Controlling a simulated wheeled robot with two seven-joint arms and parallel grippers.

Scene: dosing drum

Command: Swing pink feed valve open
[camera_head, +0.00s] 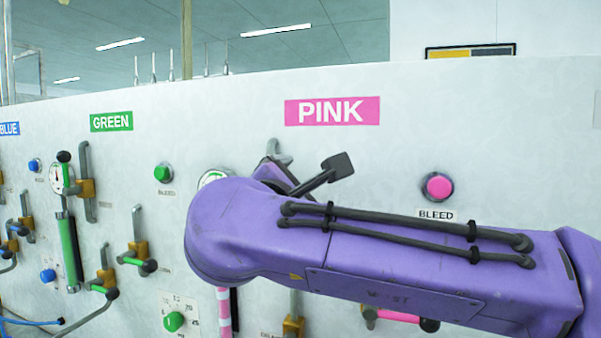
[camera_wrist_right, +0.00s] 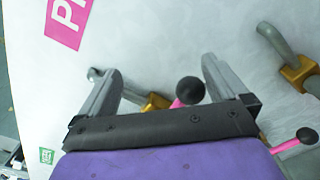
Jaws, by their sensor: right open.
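The pink station has a PINK sign (camera_head: 332,111). My right arm covers most of its upper valve in the head view; only the top of a grey pipe (camera_head: 278,150) shows. In the right wrist view a valve with a gold body (camera_wrist_right: 155,102) and a pink lever ending in a black knob (camera_wrist_right: 190,90) is partly hidden behind my right gripper (camera_wrist_right: 160,68). That gripper is open, and the knob appears between its fingers, nearer the right one. I cannot tell whether they touch. No feed label is readable. My left gripper is not in view.
A second gold valve (camera_wrist_right: 295,72) and another pink lever (camera_wrist_right: 290,146) are right of the gripper in the wrist view. The pink bleed button (camera_head: 438,187) is above my arm. Green-station valves and a gauge (camera_head: 57,175) stand to the left. The wall right of the button is clear.

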